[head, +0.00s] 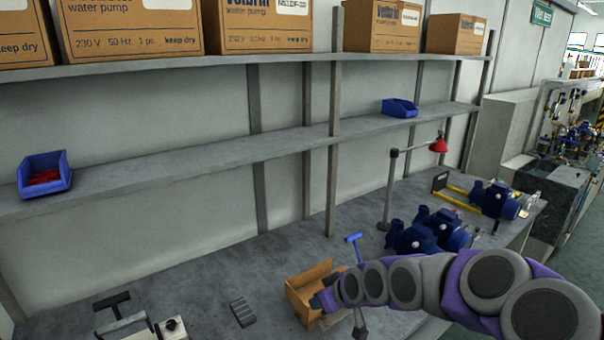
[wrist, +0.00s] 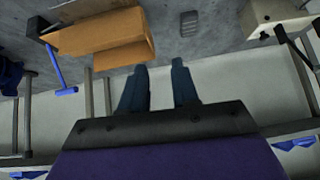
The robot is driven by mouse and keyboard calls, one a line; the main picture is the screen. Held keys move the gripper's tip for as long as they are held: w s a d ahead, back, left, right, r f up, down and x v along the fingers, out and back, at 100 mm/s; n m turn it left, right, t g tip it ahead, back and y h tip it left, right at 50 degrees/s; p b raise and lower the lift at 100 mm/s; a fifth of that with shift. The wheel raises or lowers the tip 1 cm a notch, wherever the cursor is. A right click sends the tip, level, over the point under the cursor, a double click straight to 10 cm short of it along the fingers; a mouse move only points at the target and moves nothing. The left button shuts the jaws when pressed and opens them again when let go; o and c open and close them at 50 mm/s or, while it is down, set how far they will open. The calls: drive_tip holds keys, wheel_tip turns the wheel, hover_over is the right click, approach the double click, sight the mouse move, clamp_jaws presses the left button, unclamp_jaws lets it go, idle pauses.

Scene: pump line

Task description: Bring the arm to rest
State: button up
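My arm reaches in from the lower right of the head view, over the front of the grey workbench (head: 240,280). Its end is in front of an open cardboard box (head: 302,290), and the fingertips are hard to make out there. In the wrist view my gripper (wrist: 160,75) shows two dark fingers set apart, with nothing between them. The cardboard box also shows in the wrist view (wrist: 100,35), beyond and left of the fingers, apart from them.
A blue T-handled tool (head: 354,240) is by the box. A dark grey block (head: 242,312) lies left of it. Shelves above hold blue bins (head: 45,174) and cartons (head: 130,30).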

drive_tip(key=s+d+r+m+g+h, duration=0.1)
drive_tip(key=s+d+m+g, duration=0.1)
drive_tip(key=s, duration=1.1)
drive_tip(key=s+d+r+m+g+h, duration=0.1)
drive_tip(key=s+d+m+g+h, duration=0.1)
drive_tip(key=s, duration=1.1)
drive_tip(key=s+d+r+m+g+h, duration=0.1)
drive_tip(key=s+d+g, duration=0.3)
drive_tip(key=s, duration=0.9)
drive_tip(key=shift+s+r+m+h, duration=0.4)
drive_tip(key=shift+r+m, duration=0.2)
drive_tip(key=shift+m, duration=0.2)
